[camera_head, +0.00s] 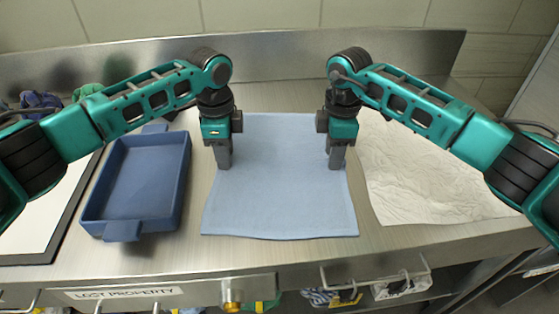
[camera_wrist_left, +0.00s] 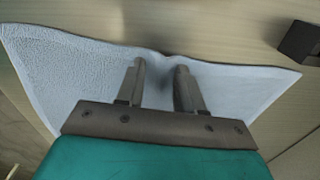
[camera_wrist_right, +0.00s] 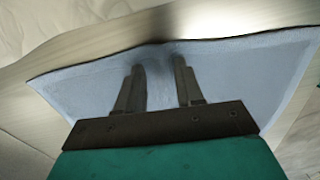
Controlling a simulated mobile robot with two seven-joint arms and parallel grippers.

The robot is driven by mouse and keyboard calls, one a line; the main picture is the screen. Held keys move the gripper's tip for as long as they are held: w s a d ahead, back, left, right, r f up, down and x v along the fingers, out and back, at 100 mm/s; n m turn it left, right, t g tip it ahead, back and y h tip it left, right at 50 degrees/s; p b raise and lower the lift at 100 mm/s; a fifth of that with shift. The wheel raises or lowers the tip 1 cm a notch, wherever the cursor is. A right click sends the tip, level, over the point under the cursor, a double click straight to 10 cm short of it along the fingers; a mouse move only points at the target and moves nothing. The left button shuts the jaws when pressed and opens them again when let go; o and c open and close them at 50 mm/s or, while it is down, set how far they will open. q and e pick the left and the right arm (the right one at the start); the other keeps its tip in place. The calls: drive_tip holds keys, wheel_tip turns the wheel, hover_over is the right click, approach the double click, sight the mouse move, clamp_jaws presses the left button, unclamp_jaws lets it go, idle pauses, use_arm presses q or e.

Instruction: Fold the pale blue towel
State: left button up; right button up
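The pale blue towel (camera_head: 280,205) lies spread out on the metal counter, mostly flat. My left gripper (camera_head: 224,160) points down at the towel's left edge, and my right gripper (camera_head: 337,160) points down at its right edge. In the left wrist view the fingers (camera_wrist_left: 160,66) are apart, with the tips at the towel's edge (camera_wrist_left: 70,80), which dips slightly between them. In the right wrist view the fingers (camera_wrist_right: 158,66) are also apart, with the tips close to the towel's edge (camera_wrist_right: 240,70). Whether the fingertips touch the cloth is hard to tell.
A blue tray (camera_head: 145,175) with handles stands left of the towel. A crumpled white sheet (camera_head: 425,175) lies to the right. A dark-edged white board (camera_head: 40,215) is at the far left. A metal backsplash (camera_head: 280,55) rises behind. The counter's front edge (camera_head: 270,260) runs just before the towel.

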use_arm(q)
drive_tip(key=shift+f, duration=0.1)
clamp_jaws()
use_arm(e)
drive_tip(key=shift+f, duration=0.1)
clamp_jaws()
idle(0.3)
